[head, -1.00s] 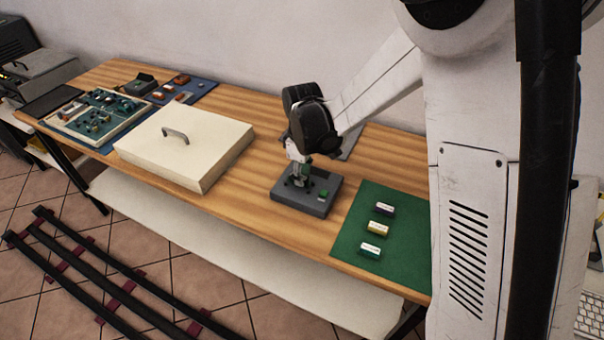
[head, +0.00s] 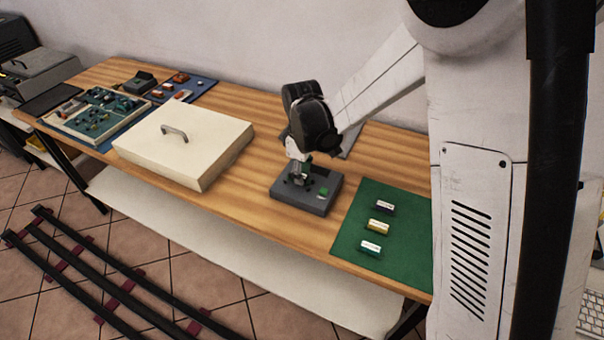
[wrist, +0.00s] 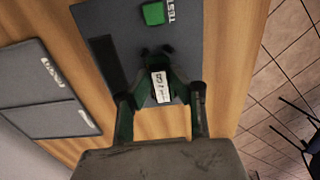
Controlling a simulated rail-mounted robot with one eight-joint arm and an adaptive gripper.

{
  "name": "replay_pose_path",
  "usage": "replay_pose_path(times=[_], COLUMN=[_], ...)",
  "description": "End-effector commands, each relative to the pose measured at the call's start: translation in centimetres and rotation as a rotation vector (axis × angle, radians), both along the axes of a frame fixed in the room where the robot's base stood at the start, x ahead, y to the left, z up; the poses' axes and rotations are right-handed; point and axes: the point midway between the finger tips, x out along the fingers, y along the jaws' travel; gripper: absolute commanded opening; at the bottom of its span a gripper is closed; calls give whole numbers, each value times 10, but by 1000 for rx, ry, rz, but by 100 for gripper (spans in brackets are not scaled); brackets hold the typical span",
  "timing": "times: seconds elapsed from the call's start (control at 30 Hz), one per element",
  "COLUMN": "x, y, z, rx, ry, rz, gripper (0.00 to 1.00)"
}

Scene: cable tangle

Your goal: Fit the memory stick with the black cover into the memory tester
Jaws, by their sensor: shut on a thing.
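The memory tester (head: 313,206) is a grey box with a green button, on the wooden bench below my gripper (head: 298,180). In the wrist view the tester (wrist: 185,30) is seen from above, with the green button and part of a white "TEST" label. My gripper (wrist: 159,76) is shut on a small memory stick (wrist: 160,88) with a white label, over the tester's near end. Its edges look dark, but the cover colour is hard to tell. The fingers and label hide the slot, so I cannot tell whether the stick is seated.
A green mat (head: 348,238) right of the tester holds a dark purple stick (head: 385,207), a yellow one (head: 379,226) and a teal one (head: 371,248). A cream lidded box (head: 150,150) stands to the left. Grey panels (wrist: 45,90) lie beside the tester. Bare wood separates box and tester.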

Motion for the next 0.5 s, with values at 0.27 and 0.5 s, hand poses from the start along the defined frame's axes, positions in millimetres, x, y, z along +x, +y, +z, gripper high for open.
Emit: replay_pose_path(times=[0.27,0.5], x=[0,0], y=[0,0], z=[-1,-5], rx=[0,0], ry=[0,0], rz=[0,0], gripper=[0,0])
